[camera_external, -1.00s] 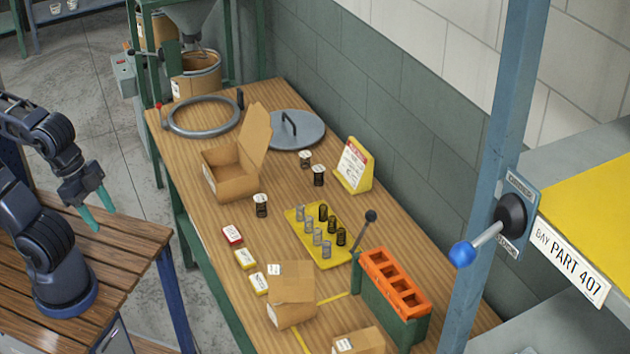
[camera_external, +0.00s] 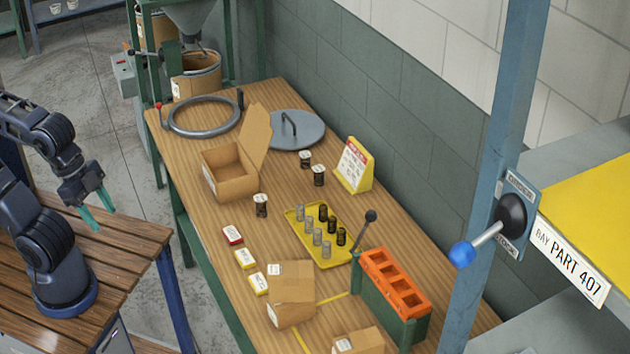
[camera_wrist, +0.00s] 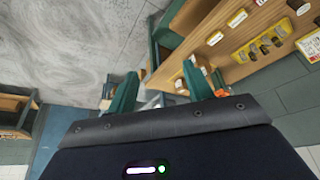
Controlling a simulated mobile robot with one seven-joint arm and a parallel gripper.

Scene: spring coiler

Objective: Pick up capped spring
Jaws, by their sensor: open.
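Three dark coil springs with white caps stand upright on the long wooden bench. One capped spring (camera_external: 261,205) is near the open carton, and a second capped spring (camera_external: 319,176) and a third capped spring (camera_external: 305,159) are farther back, by the yellow sign. My gripper (camera_external: 98,210) is over the slatted table at the left, well apart from the springs. Its green fingers are spread with nothing between them. The wrist view shows the open gripper (camera_wrist: 160,88) with the bench at upper right.
A yellow tray (camera_external: 334,262) holds several uncapped springs. An open carton (camera_external: 231,187), small labelled boxes (camera_external: 245,258), a closed carton (camera_external: 291,295) and an orange-topped green fixture (camera_external: 390,290) with a lever crowd the bench. A floor gap separates the bench from the slatted table (camera_external: 130,245).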

